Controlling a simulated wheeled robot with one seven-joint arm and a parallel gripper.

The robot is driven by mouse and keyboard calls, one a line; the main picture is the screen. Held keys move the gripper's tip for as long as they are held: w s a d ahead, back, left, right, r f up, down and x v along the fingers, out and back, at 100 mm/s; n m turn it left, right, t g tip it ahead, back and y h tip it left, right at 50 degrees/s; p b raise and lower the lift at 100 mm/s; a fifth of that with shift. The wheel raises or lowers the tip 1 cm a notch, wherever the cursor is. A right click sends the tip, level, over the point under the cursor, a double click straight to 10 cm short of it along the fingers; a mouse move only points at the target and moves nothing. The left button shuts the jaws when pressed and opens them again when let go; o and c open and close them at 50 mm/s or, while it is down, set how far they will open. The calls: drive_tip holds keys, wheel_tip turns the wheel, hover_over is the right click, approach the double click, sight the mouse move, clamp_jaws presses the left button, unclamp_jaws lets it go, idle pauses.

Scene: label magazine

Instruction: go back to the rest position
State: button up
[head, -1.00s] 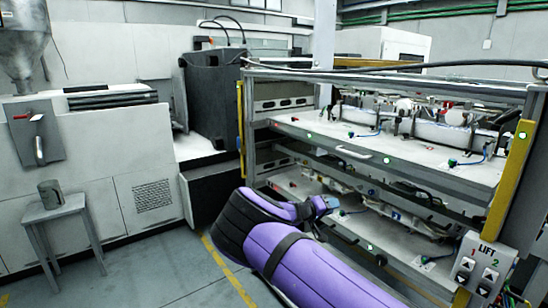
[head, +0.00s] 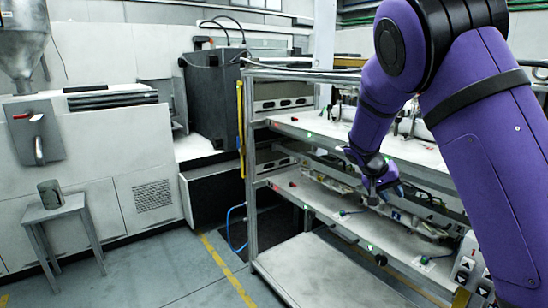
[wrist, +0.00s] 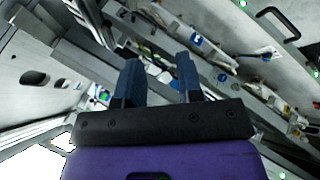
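My purple arm (head: 480,150) is raised at the right of the head view and bends down to my gripper (head: 384,192). The gripper hangs in front of the rack (head: 250,170), at about the height of its middle shelf (head: 320,205). In the wrist view my gripper (wrist: 158,68) shows two blue fingers standing apart with nothing between them. The arm hides much of the rack's right side.
The rack has a top shelf (head: 420,152) with a handle and fittings, and a bare pale lower shelf (head: 325,275).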

drive_tip(key=s+r+n+t+y, duration=0.1)
drive_tip(key=s+r+y, duration=0.1)
drive_tip(key=s+r, duration=0.6)
drive_tip(key=s+r+n+t+y, duration=0.1)
drive_tip(key=s+r+y, duration=0.2)
drive_tip(key=s, duration=0.8)
drive_tip(key=s+r+n+t+y, duration=0.1)
drive_tip(key=s+r+y, duration=0.1)
drive_tip(key=s+r, duration=0.6)
drive_tip(key=s+a+f+n+t, duration=0.1)
drive_tip(key=s+a+f, duration=0.1)
drive_tip(key=s, duration=1)
drive_tip(key=shift+a+y, duration=0.4)
drive_tip(key=shift+a, duration=0.35)
